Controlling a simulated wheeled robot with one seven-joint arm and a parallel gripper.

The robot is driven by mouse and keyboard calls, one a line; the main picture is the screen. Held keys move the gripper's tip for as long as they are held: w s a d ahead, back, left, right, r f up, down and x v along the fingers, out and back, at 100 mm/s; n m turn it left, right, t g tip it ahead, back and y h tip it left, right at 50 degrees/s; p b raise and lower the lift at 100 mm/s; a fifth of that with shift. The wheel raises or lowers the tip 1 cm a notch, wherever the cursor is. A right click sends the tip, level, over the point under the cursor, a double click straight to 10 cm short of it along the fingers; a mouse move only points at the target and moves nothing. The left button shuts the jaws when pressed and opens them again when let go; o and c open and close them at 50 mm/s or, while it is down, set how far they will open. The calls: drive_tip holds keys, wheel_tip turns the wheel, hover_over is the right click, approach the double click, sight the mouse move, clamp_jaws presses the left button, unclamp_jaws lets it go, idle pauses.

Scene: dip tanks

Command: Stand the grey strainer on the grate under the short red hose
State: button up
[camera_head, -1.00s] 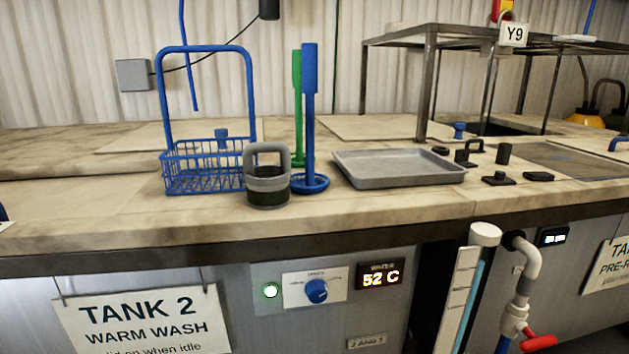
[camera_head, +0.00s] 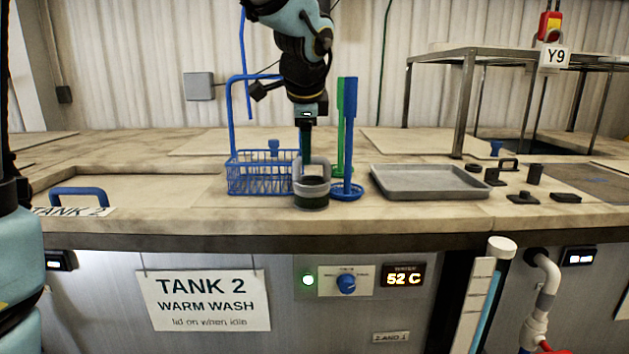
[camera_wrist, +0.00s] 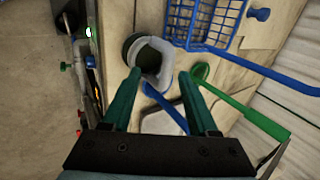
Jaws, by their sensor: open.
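The grey strainer (camera_head: 311,194), a short round pot with a dark band and an upright grey loop handle, stands on the counter beside the blue basket. It also shows in the wrist view (camera_wrist: 168,62), just beyond my fingertips. My gripper (camera_head: 306,158) points down at its handle. In the wrist view my gripper (camera_wrist: 160,76) has its two green fingers apart, with the handle near the gap; I cannot tell whether they touch it. I cannot make out the short red hose or a grate under it for certain.
A blue wire basket (camera_head: 260,185) stands close left of the strainer; blue (camera_head: 349,130) and green (camera_head: 340,150) long-handled tools stand close right. A grey tray (camera_head: 430,182), small dark fittings (camera_head: 523,198) and a metal rack (camera_head: 465,100) lie farther right. Tank 2's blue-handled lid (camera_head: 130,205) is at left.

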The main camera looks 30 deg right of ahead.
sight(312, 160)
drive_tip(key=shift+m, duration=0.3)
drive_tip(key=w+d+f, duration=0.1)
drive_tip(key=w+d+f+p, duration=0.1)
drive_tip(key=f, duration=0.1)
drive_tip(key=shift+w+d+f, duration=0.1)
drive_tip(key=shift+d+f, duration=0.05)
drive_tip(key=shift+d, duration=0.1)
drive_tip(key=shift+w+p+x, duration=0.25)
drive_tip(key=shift+p+x, duration=0.75)
drive_tip(key=shift+x, duration=1.8)
clamp_jaws()
